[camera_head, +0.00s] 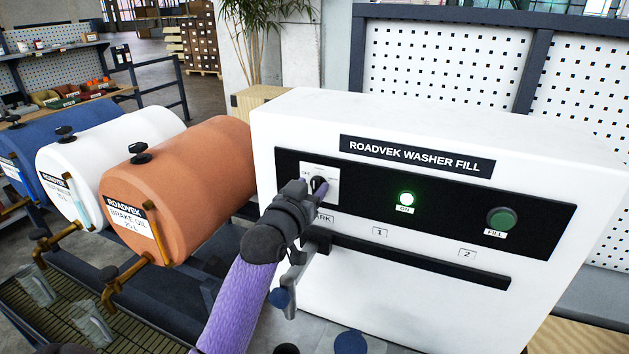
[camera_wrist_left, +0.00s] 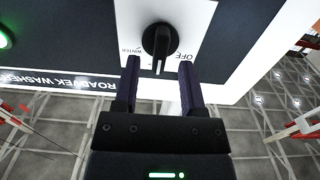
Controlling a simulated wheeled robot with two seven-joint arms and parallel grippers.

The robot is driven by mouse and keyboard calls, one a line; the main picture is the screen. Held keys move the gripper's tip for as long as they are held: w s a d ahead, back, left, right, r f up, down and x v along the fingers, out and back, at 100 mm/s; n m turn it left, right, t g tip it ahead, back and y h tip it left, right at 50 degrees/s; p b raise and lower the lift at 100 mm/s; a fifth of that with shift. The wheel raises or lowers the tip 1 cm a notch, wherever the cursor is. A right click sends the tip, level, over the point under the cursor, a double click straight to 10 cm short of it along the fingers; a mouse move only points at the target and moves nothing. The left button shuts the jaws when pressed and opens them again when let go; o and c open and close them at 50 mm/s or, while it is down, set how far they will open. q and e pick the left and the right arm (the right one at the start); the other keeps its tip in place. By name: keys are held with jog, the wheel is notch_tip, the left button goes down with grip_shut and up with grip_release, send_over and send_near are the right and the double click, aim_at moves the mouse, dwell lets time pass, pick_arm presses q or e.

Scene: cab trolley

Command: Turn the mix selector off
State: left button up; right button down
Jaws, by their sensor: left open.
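The mix selector is a black knob (camera_wrist_left: 160,40) on a white plate (camera_wrist_left: 195,18), with labels reading OFF and WINTER in the left wrist view. Its white pointer line faces the gripper side, between those two labels. In the head view the knob (camera_head: 320,184) is partly hidden by my gripper. My left gripper (camera_wrist_left: 159,66) is open, with one finger on each side of the knob's near end and visible gaps to both. In the head view the left gripper (camera_head: 312,190) is close against the panel. My right gripper is not in view.
The white washer fill machine (camera_head: 300,120) has a lit green ON lamp (camera_head: 406,198) and a dark green FILL button (camera_head: 502,218). A black rail (camera_head: 420,262) runs below the panel. An orange brake oil drum (camera_head: 190,185) stands left of my arm.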

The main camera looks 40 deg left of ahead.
pick_arm(q)
jog(key=shift+w+a, duration=0.15)
jog(key=shift+w, duration=0.45)
jog(key=shift+w, duration=0.1)
grip_shut()
